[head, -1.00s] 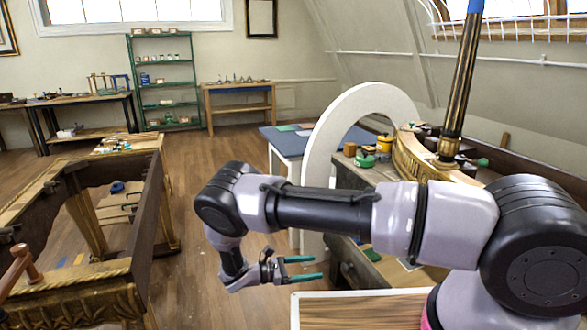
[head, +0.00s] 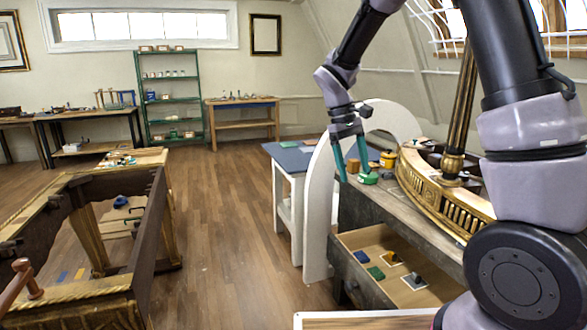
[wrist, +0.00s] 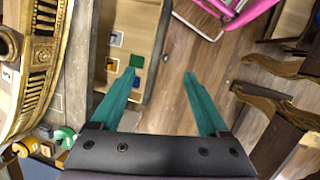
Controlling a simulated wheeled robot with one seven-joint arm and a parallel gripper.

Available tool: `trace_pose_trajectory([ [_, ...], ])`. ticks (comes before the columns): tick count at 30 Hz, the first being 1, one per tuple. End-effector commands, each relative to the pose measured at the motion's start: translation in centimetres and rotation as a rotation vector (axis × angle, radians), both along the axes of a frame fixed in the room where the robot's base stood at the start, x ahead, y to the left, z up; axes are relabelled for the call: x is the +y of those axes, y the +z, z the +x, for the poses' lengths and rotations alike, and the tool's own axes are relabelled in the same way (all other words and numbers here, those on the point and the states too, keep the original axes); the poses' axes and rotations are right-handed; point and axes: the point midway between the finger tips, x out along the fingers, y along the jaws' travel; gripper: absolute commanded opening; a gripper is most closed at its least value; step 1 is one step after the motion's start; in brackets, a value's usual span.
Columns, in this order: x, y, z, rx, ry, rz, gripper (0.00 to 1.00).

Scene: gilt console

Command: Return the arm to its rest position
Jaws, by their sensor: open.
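My gripper (head: 353,158) is raised in front of the white arch in the head view, its two teal fingers pointing down. The fingers are apart with nothing between them. In the wrist view my gripper (wrist: 160,85) is also open and empty, above the floor beside an open drawer. My arm bends up from its shoulder at the right of the head view, and its upper part leaves the top of the picture.
A workbench with an open drawer (head: 422,294) holds small blocks. A gilt curved piece (head: 425,190), a green-lidded item (head: 367,178) and a yellow jar (head: 388,158) rest on top. A carved wooden frame (head: 85,300) stands left. The floor between (head: 225,220) is clear.

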Motion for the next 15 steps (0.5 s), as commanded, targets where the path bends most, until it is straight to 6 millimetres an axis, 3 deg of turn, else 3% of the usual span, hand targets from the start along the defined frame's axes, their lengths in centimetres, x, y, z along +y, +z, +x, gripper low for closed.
trace_pose_trajectory([
  [1,-1.0,2.0,-0.7,-0.044,-0.053,0.046,0.78],
  [6,-3.6,7.2,-3.6,-0.184,-0.223,0.187,0.78],
  [15,-7.3,14.1,-10.2,-0.452,-0.512,0.408,0.78],
])
